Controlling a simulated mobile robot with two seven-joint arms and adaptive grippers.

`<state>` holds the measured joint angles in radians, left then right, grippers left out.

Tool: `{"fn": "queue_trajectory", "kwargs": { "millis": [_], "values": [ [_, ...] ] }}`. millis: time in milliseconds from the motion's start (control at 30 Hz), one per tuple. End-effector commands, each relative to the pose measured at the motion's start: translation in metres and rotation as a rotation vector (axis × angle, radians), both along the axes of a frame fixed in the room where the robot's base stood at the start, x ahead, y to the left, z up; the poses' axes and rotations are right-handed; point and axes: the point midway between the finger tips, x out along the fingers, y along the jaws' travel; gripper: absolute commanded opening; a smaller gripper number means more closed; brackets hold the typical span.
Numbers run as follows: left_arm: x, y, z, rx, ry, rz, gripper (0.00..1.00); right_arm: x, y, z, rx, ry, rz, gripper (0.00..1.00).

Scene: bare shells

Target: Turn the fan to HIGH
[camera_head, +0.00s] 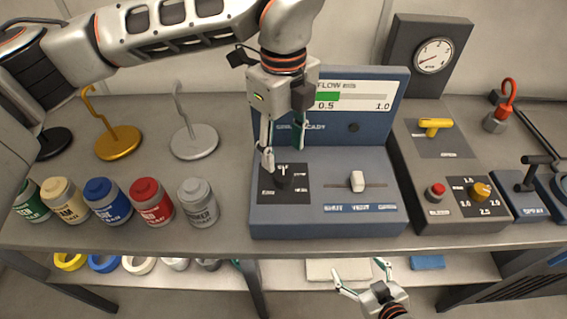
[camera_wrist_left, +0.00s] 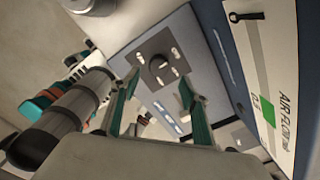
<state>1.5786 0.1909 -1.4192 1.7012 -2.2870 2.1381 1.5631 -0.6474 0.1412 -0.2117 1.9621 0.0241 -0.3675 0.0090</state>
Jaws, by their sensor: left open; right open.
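The fan control is a dark rotary knob (camera_head: 283,182) on a black square plate, on the front of a blue-grey console (camera_head: 330,222). Several small white labels surround it, too small to read surely. The knob also shows in the left wrist view (camera_wrist_left: 158,65), ahead of the fingers; where its pointer aims I cannot tell. My left gripper (camera_head: 283,157) points down just above and behind the knob, open, with its fingers apart and nothing between them. In the left wrist view it shows two green-edged fingers (camera_wrist_left: 156,95). My right gripper (camera_head: 361,272) is open and empty below the bench's front edge.
The console's upright display (camera_head: 352,97) reads FLOW with a green bar, close behind my left gripper. A white slider (camera_head: 357,181) is right of the knob. Further right are a red button (camera_head: 435,192), yellow knob (camera_head: 481,191) and yellow lever (camera_head: 435,125). Paint jars (camera_head: 152,202) stand left.

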Motion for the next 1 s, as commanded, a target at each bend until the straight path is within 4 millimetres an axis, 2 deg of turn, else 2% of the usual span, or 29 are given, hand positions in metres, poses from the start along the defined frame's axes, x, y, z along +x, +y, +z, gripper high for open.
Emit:
{"fn": "queue_trajectory", "kwargs": {
  "millis": [300,433,600,867,1000],
  "values": [
    [-0.002,0.000,-0.048,-0.001,0.008,-0.003,0.45,-0.002,0.001,0.007,0.002,0.003,-0.001,0.79],
    [-0.002,0.000,-0.063,-0.002,0.006,-0.003,0.45,-0.001,0.001,0.009,0.003,0.003,0.000,0.79],
    [-0.001,-0.001,-0.072,-0.003,0.004,-0.004,0.45,-0.001,0.001,0.010,0.003,0.003,0.000,0.79],
    [-0.001,-0.001,-0.073,-0.003,0.004,-0.004,0.45,-0.001,0.001,0.010,0.003,0.002,0.000,0.79],
    [-0.001,-0.001,-0.073,-0.003,0.004,-0.004,0.09,-0.001,0.001,0.010,0.002,0.001,0.000,0.79]
  ]
}}
